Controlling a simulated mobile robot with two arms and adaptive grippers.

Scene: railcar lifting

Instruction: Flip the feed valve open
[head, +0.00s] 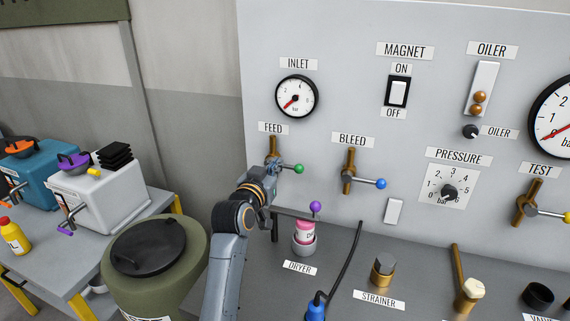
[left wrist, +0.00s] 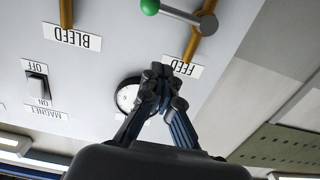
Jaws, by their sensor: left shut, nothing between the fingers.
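The feed valve is a brass pipe (head: 272,146) with a metal lever ending in a green ball (head: 299,168). The lever points right, across the pipe. My left gripper (head: 272,167) is in front of the valve and hides its hub and part of the lever. In the left wrist view, which is upside down, my left gripper (left wrist: 160,72) is shut and empty beside the FEED label (left wrist: 182,67). There the lever (left wrist: 180,14) and the green ball (left wrist: 149,6) show apart from the fingertips. My right gripper is not in view.
The bleed valve (head: 348,168) with a blue-ball lever is close on the right. The inlet gauge (head: 297,96) is above. Below are the dryer cup (head: 303,244) and a purple ball (head: 315,206). An olive drum (head: 190,262) and a bench (head: 60,262) stand on the left.

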